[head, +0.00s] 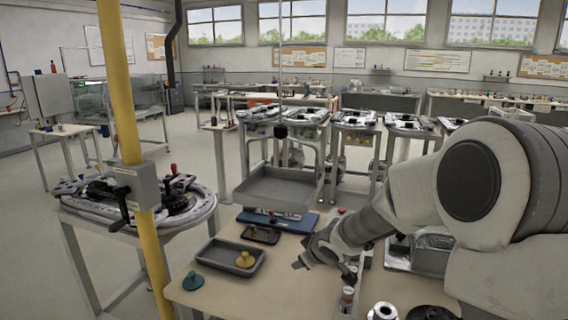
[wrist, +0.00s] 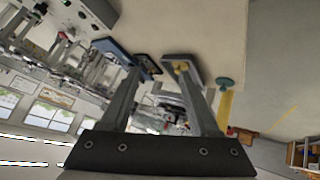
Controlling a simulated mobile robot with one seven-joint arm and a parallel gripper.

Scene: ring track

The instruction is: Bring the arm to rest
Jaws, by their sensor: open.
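My gripper (head: 300,264) hangs at the end of my bent arm over the wooden table (head: 290,298), right of the grey tray. In the wrist view my gripper's two fingers (wrist: 162,75) stand apart with nothing held between them. They point toward the table and trays. From these frames I cannot tell the exact height of the fingertips above the table.
A grey tray (head: 215,262) holds a yellow knobbed piece (head: 245,260). A green knobbed piece (head: 192,281) lies beside it. Behind are a small dark tray (head: 261,235) and a blue case (head: 290,222). A yellow pole (head: 128,130) stands left.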

